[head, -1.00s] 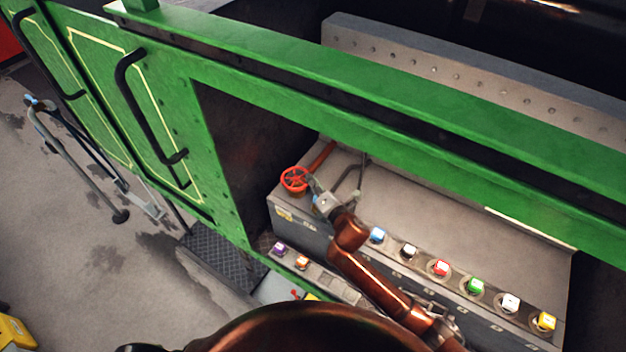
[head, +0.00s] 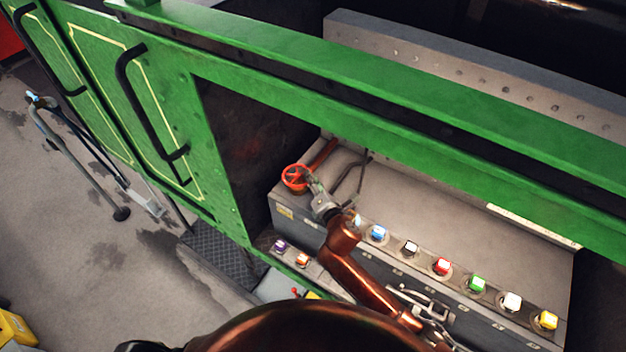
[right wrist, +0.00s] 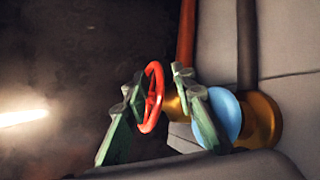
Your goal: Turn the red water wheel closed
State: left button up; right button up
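The red water wheel (head: 296,178) sits on a red pipe at the left end of the grey ledge, behind the green side's opening. My right gripper (head: 309,185) is at the wheel's right side. In the right wrist view, the red wheel (right wrist: 152,97) shows nearly edge-on between the two green fingers of my right gripper (right wrist: 158,92). The fingers stand apart, with a visible gap between the wheel and the right finger. The left finger overlaps the wheel's edge; I cannot tell whether it touches. My left gripper is not in view.
A row of coloured knobs, from the blue one (head: 378,233) to the yellow one (head: 547,319), lines the ledge's front. The green beam (head: 400,140) crosses above the opening. A blue rounded part (right wrist: 226,112) and a brass disc (right wrist: 262,122) are right of the fingers.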

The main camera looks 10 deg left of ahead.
jog(key=v, duration=1.2)
jog(key=shift+w, duration=0.1)
